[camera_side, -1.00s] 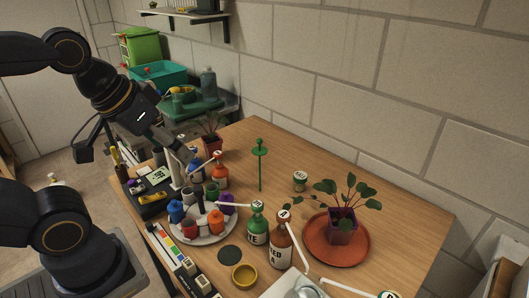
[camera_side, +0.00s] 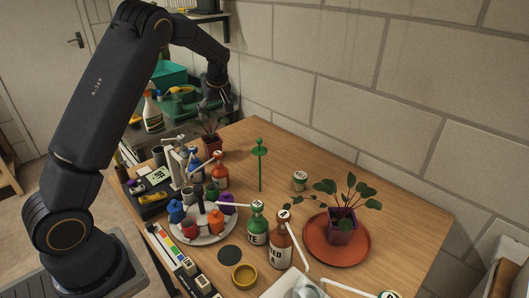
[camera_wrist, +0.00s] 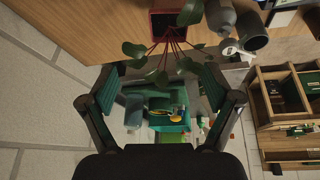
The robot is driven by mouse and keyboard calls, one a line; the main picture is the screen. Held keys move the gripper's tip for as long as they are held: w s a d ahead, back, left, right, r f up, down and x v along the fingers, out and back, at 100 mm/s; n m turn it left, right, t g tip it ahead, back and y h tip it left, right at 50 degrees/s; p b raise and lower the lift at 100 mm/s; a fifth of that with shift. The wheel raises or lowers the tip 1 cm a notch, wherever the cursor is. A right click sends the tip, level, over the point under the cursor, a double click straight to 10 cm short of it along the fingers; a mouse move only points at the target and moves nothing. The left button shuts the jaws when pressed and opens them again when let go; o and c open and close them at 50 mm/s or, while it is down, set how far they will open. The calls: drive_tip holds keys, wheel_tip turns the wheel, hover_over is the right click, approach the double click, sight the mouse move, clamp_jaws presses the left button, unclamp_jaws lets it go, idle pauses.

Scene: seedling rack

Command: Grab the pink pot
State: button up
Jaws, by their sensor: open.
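A reddish-pink pot (camera_side: 213,146) with a leafy plant stands at the back left of the table. In the wrist view this pot (camera_wrist: 177,22) is at the top, its dark soil inside a red rim, with stems and leaves hanging towards my fingers. My gripper (camera_side: 217,108) is open and empty, just above the plant's leaves; in the wrist view its spread fingers (camera_wrist: 160,78) frame some of the leaves. The fingers are apart from the pot. A second, purple-magenta pot (camera_side: 342,236) with a larger plant stands on an orange saucer (camera_side: 325,258) at the right.
An orange-red spray bottle (camera_side: 220,175) and a round rack (camera_side: 207,240) of coloured bottles stand in front of the back pot. A green stake (camera_side: 260,165) rises to its right. The block wall is behind.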

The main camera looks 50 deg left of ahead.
sight(212, 147)
drive_tip(key=shift+g, duration=0.3)
drive_tip(key=x, duration=1.2)
drive_tip(key=s+x, duration=0.1)
drive_tip(key=x, duration=0.5)
drive_tip(key=shift+d+f, duration=0.25)
drive_tip(key=shift+f, duration=0.35)
